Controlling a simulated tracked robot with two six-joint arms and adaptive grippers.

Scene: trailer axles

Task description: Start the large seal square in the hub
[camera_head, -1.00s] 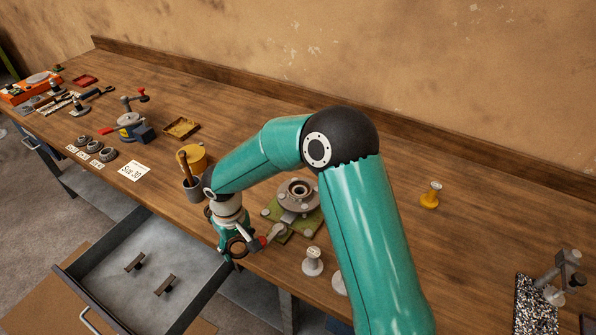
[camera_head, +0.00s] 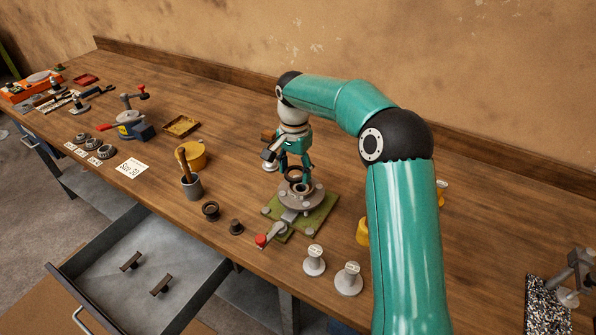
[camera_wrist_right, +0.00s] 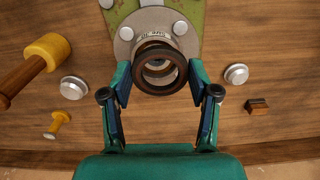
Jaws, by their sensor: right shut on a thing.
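My right gripper (camera_head: 296,180) points down over the hub (camera_head: 312,195) in the head view. Its fingers are shut on a dark brown ring-shaped seal (camera_wrist_right: 160,72), seen between the blue fingertips in the wrist view. The seal's ring faces the wrist camera, and its open centre shows the hub bore behind. The grey hub flange (camera_wrist_right: 126,48) with its round studs sits just beyond the seal on a green plate (camera_wrist_right: 188,12). Whether the seal touches the hub or sits level is hard to tell. My left gripper is not in view.
A dark ring (camera_head: 210,210) and a small dark plug (camera_head: 236,227) lie left of the green plate. Two pale spool-shaped pieces (camera_head: 314,262) stand in front. A yellow-headed mallet (camera_wrist_right: 46,50) lies close by. An open drawer (camera_head: 140,275) juts out at front left.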

